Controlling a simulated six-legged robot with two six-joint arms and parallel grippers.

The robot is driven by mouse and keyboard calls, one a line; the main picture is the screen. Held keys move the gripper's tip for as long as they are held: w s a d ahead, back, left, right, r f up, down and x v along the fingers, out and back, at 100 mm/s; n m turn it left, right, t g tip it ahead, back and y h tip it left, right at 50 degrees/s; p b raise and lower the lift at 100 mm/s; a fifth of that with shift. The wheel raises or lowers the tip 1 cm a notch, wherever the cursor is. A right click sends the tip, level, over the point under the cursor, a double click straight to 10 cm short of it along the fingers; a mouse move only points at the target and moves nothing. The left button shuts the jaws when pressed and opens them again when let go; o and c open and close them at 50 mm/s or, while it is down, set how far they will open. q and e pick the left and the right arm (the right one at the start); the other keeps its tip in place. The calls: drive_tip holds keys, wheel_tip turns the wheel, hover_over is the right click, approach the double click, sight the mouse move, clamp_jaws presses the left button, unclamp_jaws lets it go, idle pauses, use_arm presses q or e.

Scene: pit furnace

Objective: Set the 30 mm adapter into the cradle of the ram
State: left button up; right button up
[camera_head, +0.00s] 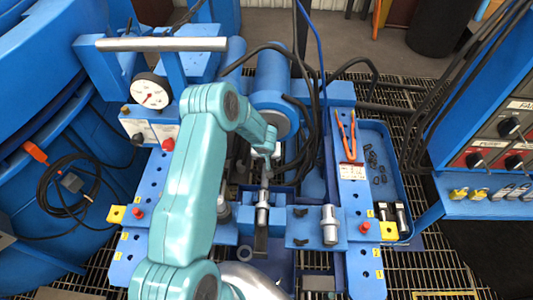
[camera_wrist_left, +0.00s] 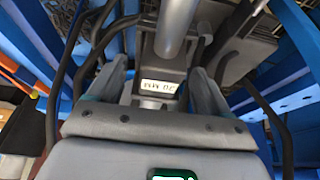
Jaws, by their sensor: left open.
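My left arm reaches in from the bottom of the head view, and my left gripper (camera_head: 265,152) is over the ram line, partly hidden by its own wrist. In the left wrist view its two fingers (camera_wrist_left: 157,88) are apart with nothing between them touching both. A silver cylindrical piece (camera_head: 263,206) sits in a blue block on the ram line, below the gripper in the picture. Another silver cylinder (camera_head: 330,226) stands on a blue block to the right. I cannot tell which is the 30 mm adapter. The ram's large blue cylinder (camera_head: 272,84) lies behind. My right gripper is not visible.
Blue perforated rails (camera_head: 355,200) flank the bed. A blue tray (camera_head: 375,140) holds small dark parts and silver cylinders (camera_head: 402,218). Orange-handled pliers (camera_head: 347,135) lie on the right rail. Black hoses (camera_head: 308,110) hang near the ram. A dial gauge (camera_head: 151,92) stands left.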

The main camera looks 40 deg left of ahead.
use_arm(q)
drive_tip(key=p+v, duration=0.4)
drive_tip(key=v, duration=1.2)
drive_tip(key=shift+r, duration=0.25)
drive_tip(key=shift+s, duration=0.15)
